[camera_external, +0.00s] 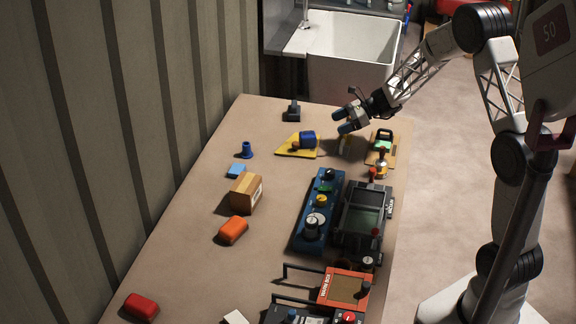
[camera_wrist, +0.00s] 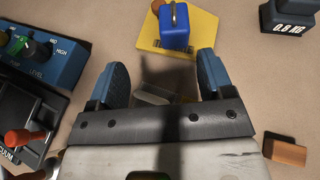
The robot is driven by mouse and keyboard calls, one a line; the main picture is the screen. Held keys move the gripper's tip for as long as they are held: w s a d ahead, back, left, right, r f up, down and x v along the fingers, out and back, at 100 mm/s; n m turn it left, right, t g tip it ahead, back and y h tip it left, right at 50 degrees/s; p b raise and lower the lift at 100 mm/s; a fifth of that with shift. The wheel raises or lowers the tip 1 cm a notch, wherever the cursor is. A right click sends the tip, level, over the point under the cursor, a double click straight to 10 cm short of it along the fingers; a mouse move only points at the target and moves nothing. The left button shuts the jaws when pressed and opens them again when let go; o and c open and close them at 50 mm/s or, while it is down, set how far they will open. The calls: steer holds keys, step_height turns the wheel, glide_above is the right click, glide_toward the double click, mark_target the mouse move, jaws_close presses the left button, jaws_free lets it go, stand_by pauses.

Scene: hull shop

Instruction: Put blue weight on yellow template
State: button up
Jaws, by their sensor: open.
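The blue weight (camera_external: 308,138) rests on the yellow template (camera_external: 284,151), toward its right side, at the far part of the table. In the wrist view the blue weight (camera_wrist: 174,30) has a metal handle on top and sits on the yellow template (camera_wrist: 206,27), ahead of my fingertips. My gripper (camera_external: 344,120) is above the table just right of the template. In the wrist view my gripper (camera_wrist: 162,75) has its blue-padded fingers spread wide, apart from the weight. A greyish thing between the fingers is partly hidden and hard to make out.
A dark weight marked 0.8 KG (camera_wrist: 287,17) stands beyond the template. A blue control panel (camera_external: 319,211) and a dark screen unit (camera_external: 363,216) lie nearer. A cardboard box (camera_external: 245,192), an orange block (camera_external: 232,230) and a red block (camera_external: 141,306) are left.

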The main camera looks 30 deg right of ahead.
steer(key=s+r+n+g+h, duration=0.1)
steer(key=s+r+n+h, duration=0.1)
steer(key=s+r+n, duration=0.45)
steer(key=s+a+r+n+g+h, duration=0.1)
steer(key=s+r+g, duration=0.15)
steer(key=s, duration=0.75)
steer(key=s+r+n+h, duration=0.2)
steer(key=s+r+n, duration=0.2)
steer(key=s+r, duration=0.3)
steer(key=s+d+r+n+h, duration=0.1)
steer(key=s+d+n+h, duration=0.1)
steer(key=s, duration=0.6)
steer(key=s+d+r+n+t+h, duration=0.1)
steer(key=s+d+n+h, duration=0.1)
steer(key=s, duration=0.7)
steer(key=s+d+n+h, duration=0.3)
steer(key=s+n, duration=0.3)
steer(key=s, duration=0.2)
steer(key=shift+s+r+h, duration=0.15)
steer(key=shift+r+h, duration=0.15)
steer(key=shift+r, duration=0.1)
